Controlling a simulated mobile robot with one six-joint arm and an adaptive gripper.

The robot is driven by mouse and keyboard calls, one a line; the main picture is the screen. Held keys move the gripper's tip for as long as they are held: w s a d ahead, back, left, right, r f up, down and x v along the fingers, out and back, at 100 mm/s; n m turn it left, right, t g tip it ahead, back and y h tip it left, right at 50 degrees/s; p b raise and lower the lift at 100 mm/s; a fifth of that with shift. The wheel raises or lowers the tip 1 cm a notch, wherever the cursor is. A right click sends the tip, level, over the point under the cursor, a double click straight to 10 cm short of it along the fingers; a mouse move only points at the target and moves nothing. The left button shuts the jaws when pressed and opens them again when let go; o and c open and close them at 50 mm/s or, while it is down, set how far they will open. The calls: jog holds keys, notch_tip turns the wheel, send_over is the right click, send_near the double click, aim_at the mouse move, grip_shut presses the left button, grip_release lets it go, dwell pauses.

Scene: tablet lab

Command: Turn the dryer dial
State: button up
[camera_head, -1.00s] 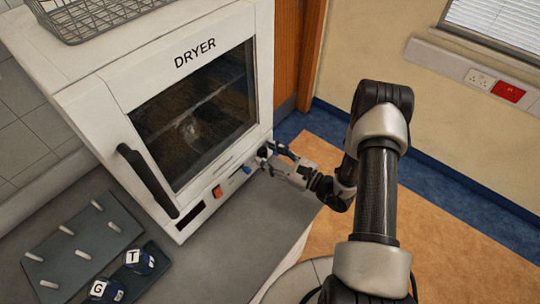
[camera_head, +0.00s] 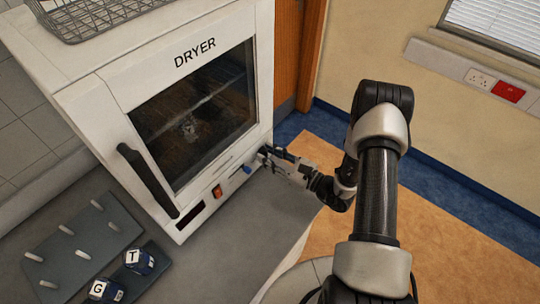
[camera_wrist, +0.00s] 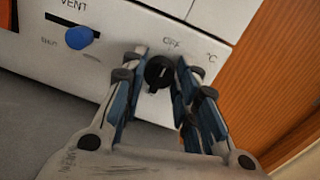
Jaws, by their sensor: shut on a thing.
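The dryer (camera_head: 128,92) is a white cabinet with a dark window, standing on the grey bench at the left in the head view. Its door is shut. The black dial (camera_wrist: 159,72) is on the lower front panel, near the right end, with a light pointer mark and "°C" lettering beside it. My gripper (camera_head: 269,154) is at the panel's right end, its fingers around the dial. In the wrist view my gripper (camera_wrist: 160,78) has one blue-padded finger on each side of the dial and is shut on it. The head view mostly hides the dial behind the fingers.
A blue slider knob (camera_wrist: 79,37) marked VENT is left of the dial. A red switch (camera_head: 217,191) and dark display are further left. A grey peg board (camera_head: 75,240) and two lettered bottles are at lower left. A wire basket (camera_head: 95,15) sits on top.

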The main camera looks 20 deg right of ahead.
jog(key=m, duration=0.6)
jog(key=m+t, duration=0.1)
jog(key=m, duration=1.2)
jog(key=shift+f+h, duration=0.25)
jog(key=shift+h, duration=0.05)
jog(key=m, duration=0.5)
jog(key=shift+t, duration=0.4)
jog(key=m+p, duration=0.1)
jog(key=m, duration=0.3)
jog(key=shift+m+h, duration=0.4)
jog(key=m, duration=0.4)
jog(key=shift+s+a+m+h+p, duration=0.1)
jog(key=shift+m+h+p, duration=0.2)
jog(key=shift+p, duration=0.05)
jog(key=shift+m+p, duration=0.3)
jog(key=shift+m, duration=1.4)
